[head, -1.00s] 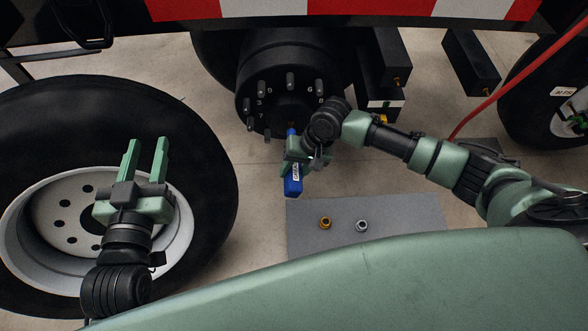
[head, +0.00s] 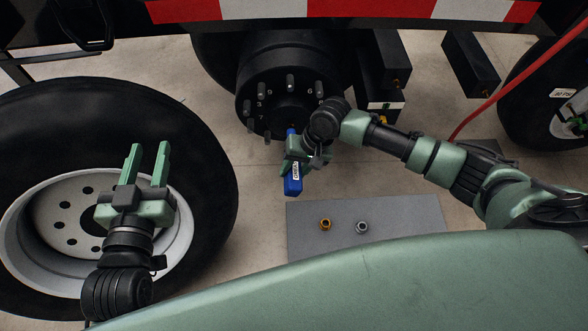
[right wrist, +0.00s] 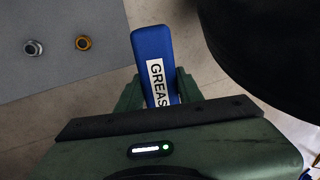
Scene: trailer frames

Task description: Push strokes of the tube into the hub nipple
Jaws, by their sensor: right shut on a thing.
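The blue grease tube (head: 293,184), with a white label, is held in my right gripper (head: 296,150) just below the wheel hub (head: 290,100). In the right wrist view, the grease tube (right wrist: 152,52) sits between the fingers, its label reading "GREAS". The tube's far end points up at the lower part of the hub. The nipple is too small and covered to make out, so I cannot tell whether the tube touches it. My left gripper (head: 146,165) is open and empty above the loose wheel.
A loose wheel with tyre (head: 205,150) lies at the left. A grey mat (head: 400,230) holds a brass fitting (head: 325,225) and a silver fitting (head: 362,227). A red hose (head: 510,80) hangs at the right. Black boxes (head: 470,65) hang beside the hub.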

